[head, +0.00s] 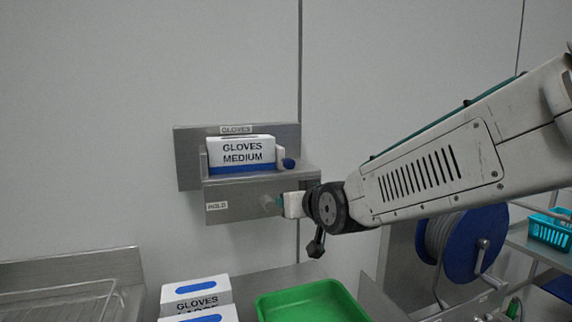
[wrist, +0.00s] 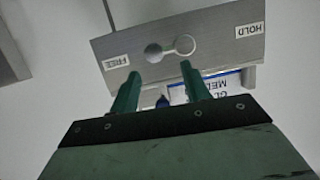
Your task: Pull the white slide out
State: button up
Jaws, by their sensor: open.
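A steel holder (head: 232,210) is on the wall, its front plate labelled HOLD at the left. In the wrist view the plate (wrist: 210,50) appears turned over, with FREE and HOLD at its ends. A round grey knob (head: 267,203) stands out from the plate; a pale ring (wrist: 185,45) shows there in the wrist view. A white piece (head: 281,155) with a blue knob (head: 289,163) is beside the glove box; I cannot tell whether it is the slide. My gripper (head: 281,202) is open and empty, its green fingers (wrist: 160,72) near the plate.
A white glove box (head: 241,152) marked medium sits in the holder. More glove boxes (head: 195,290) and a green tray (head: 310,303) are below. A blue hose reel (head: 476,245) stands at right, a sink (head: 110,262) at left. The wall above is bare.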

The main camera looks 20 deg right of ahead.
aim_at(290, 165)
jog(key=r+t, duration=0.1)
jog(key=r, duration=0.1)
jog(key=d+r+t, duration=0.1)
jog(key=r, duration=0.1)
jog(key=w+r+t, duration=0.1)
jog(key=r, duration=0.1)
jog(key=shift+d+r+m+h, duration=0.1)
jog(key=shift+d+m+h, duration=0.1)
jog(key=shift+m+h, duration=0.15)
jog(key=shift+w+r+t, duration=0.15)
jog(key=shift+w+t, duration=0.1)
jog(key=shift+t, duration=0.05)
jog(key=w, duration=0.7)
jog(key=shift+w+a, duration=0.1)
jog(key=shift+w, duration=0.1)
